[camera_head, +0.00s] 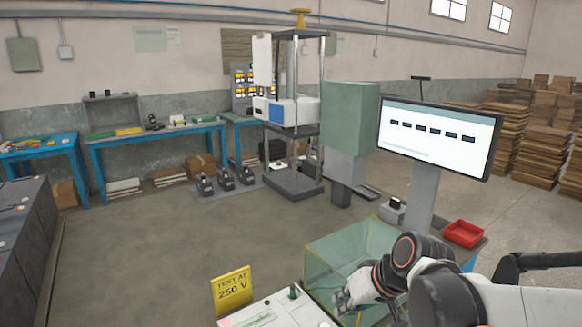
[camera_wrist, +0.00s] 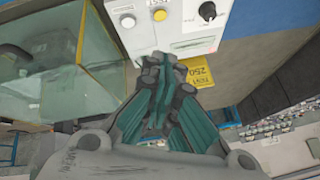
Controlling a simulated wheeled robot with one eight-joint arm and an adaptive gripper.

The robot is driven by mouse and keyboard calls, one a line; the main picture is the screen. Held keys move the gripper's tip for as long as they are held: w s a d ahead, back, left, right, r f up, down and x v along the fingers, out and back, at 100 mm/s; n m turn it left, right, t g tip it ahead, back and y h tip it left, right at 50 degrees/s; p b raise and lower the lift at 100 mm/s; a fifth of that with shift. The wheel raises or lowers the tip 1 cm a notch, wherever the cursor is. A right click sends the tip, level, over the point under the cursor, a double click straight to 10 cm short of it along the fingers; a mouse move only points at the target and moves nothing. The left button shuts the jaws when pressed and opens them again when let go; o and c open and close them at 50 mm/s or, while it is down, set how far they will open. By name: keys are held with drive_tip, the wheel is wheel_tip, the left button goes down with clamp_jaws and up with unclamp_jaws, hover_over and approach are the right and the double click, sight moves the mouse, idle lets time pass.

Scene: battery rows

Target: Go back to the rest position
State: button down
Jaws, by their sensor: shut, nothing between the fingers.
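My gripper (camera_head: 342,298) is low in the head view, beside the clear green-tinted box (camera_head: 335,250) and right of the white panel (camera_head: 270,316). In the wrist view its dark green fingers (camera_wrist: 168,68) are closed together with nothing between them. Beyond the fingertips is the white panel with a pale button (camera_wrist: 127,20), a yellow button (camera_wrist: 160,15) and a black knob (camera_wrist: 207,11). My arm comes in from the lower right of the head view and covers part of the box.
A yellow "TEST AT 250 V" sign (camera_head: 232,290) stands at the panel's left. A monitor (camera_head: 437,137) and a red tray (camera_head: 463,234) are on the right. Blue tables (camera_head: 160,133) line the far wall. The floor (camera_head: 150,240) at centre left is clear.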

drive_tip(key=s+d+r+m+t+h, duration=0.1)
drive_tip(key=s+d+r+h, duration=0.1)
drive_tip(key=s+d, duration=0.2)
drive_tip(key=s+d+r+m+t+h, duration=0.1)
drive_tip(key=s+d+r+h, duration=0.1)
drive_tip(key=s, duration=0.7)
drive_tip(key=d+r, duration=0.1)
drive_tip(key=d, duration=0.1)
drive_tip(key=shift+s+d+r, duration=0.15)
drive_tip(key=shift+s+d, duration=0.2)
